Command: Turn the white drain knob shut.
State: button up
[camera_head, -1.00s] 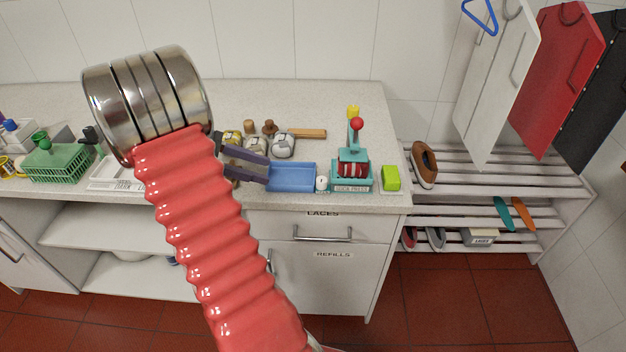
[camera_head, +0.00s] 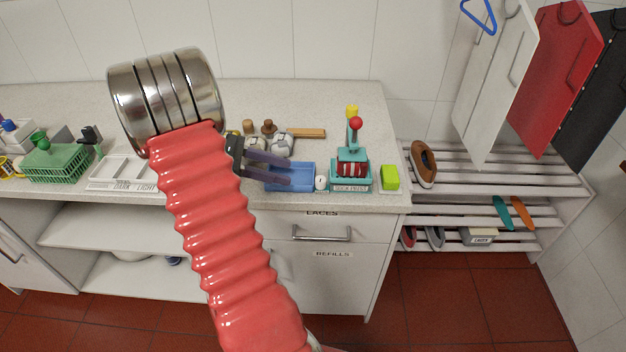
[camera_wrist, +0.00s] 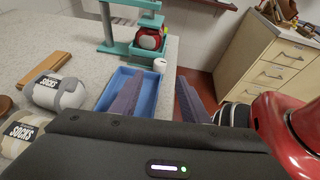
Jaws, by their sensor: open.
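The white drain knob (camera_head: 321,183) is a small round knob at the right end of the blue tray (camera_head: 292,188) on the counter. It also shows in the wrist view (camera_wrist: 160,65), beyond the tray's right rim. My gripper (camera_head: 290,173) is open and empty, its two purple fingers reaching over the blue tray. Its tips are left of the knob in the head view and apart from it. In the wrist view the knob shows between and beyond the finger tips (camera_wrist: 161,79). I cannot tell which way the knob is turned.
A teal sock press (camera_head: 351,172) with a red-topped lever stands just right of the knob. A lime block (camera_head: 390,178) lies farther right, near the counter's edge. Sock bundles (camera_wrist: 58,91) and a wooden block (camera_head: 306,133) lie behind the tray.

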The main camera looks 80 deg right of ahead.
aim_at(314, 184)
jog(key=x, duration=0.9)
jog(key=shift+s+d+f, duration=0.1)
jog(key=shift+s+f, duration=0.1)
jog(key=shift+s, duration=0.1)
jog(key=shift+c, duration=0.7)
grip_shut()
